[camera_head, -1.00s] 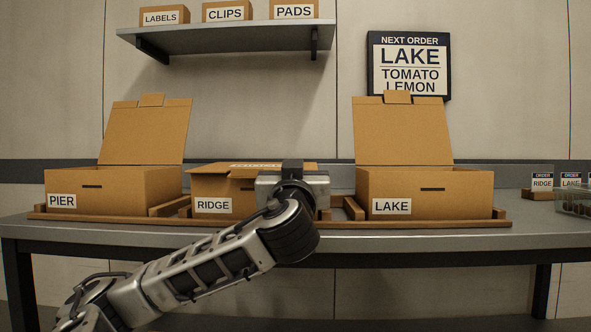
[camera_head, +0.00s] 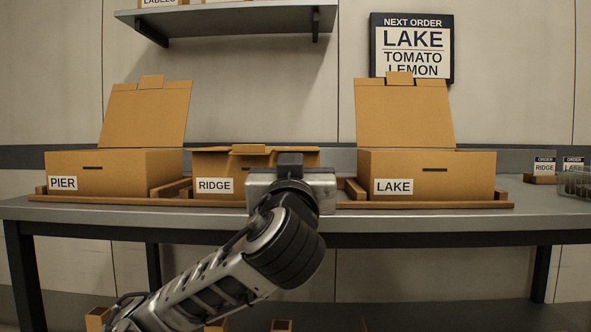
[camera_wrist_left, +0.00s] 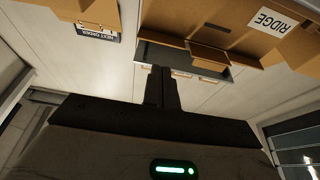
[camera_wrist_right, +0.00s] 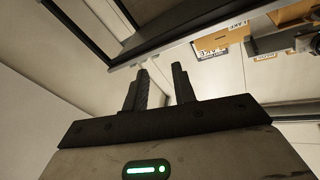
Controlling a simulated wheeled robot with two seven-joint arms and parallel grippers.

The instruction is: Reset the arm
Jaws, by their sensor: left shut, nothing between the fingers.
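My left arm comes in from the left in the head view, and its gripper (camera_head: 290,180) is in front of the right part of the RIDGE box (camera_head: 235,187). The left wrist view shows the left fingers (camera_wrist_left: 162,85) together and empty, with the RIDGE box (camera_wrist_left: 215,30) beyond them. Whether the gripper touches the box cannot be told. The RIDGE lid (camera_head: 290,158) lies low, seen nearly edge-on. My right gripper (camera_wrist_right: 160,70) shows only in the right wrist view, with its fingers apart and nothing between them.
The PIER box (camera_head: 115,175) and the LAKE box (camera_head: 460,175) stand on either side with raised lids. Wooden rails run along the grey table (camera_head: 420,222). A sign (camera_head: 412,48) reads LAKE, TOMATO, LEMON. A shelf (camera_head: 230,18) hangs above. Order cards (camera_head: 544,167) stand at right.

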